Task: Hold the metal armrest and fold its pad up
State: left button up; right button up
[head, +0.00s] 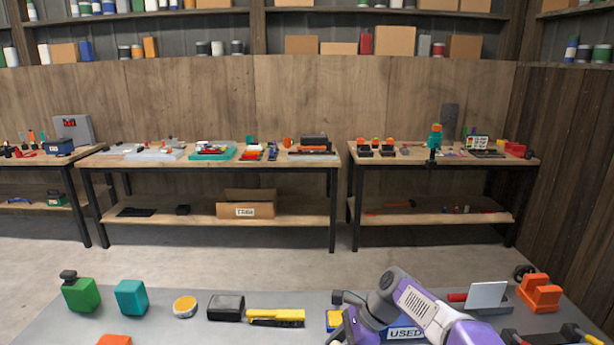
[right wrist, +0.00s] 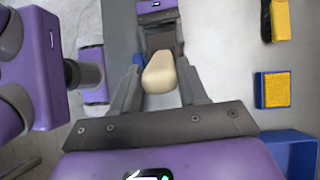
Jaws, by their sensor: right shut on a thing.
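In the right wrist view, my right gripper (right wrist: 159,66) is shut on a rounded tan piece (right wrist: 159,76), which looks like the armrest's pad. The tan piece lies between the two grey fingers. Another purple gripper with dark grey jaws, my left gripper (right wrist: 161,40), faces it from the top of that view, close to the tan piece. Whether its jaws are open or shut is unclear. The metal part of the armrest cannot be made out. In the head view, my right arm covers this spot and both grippers are out of sight.
A blue bin (right wrist: 290,150) and a yellow-and-blue block (right wrist: 273,90) lie near the right gripper. The grey table (head: 150,325) also holds a green bottle (head: 81,294), a teal block (head: 131,297), a yellow-black tool (head: 276,317) and an orange part (head: 540,292). Workbenches stand behind.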

jog(key=shift+a, duration=0.1)
jog(key=shift+a+r, duration=0.25)
jog(key=shift+a, duration=0.6)
jog(key=shift+s+a, duration=0.1)
jog(key=shift+a, duration=0.05)
jog(key=shift+a, duration=0.3)
jog(key=shift+o, duration=1.2)
jog(key=shift+a, duration=0.15)
jog(key=o, duration=0.5)
jog(key=shift+r, duration=0.15)
jog(key=shift+v, duration=3)
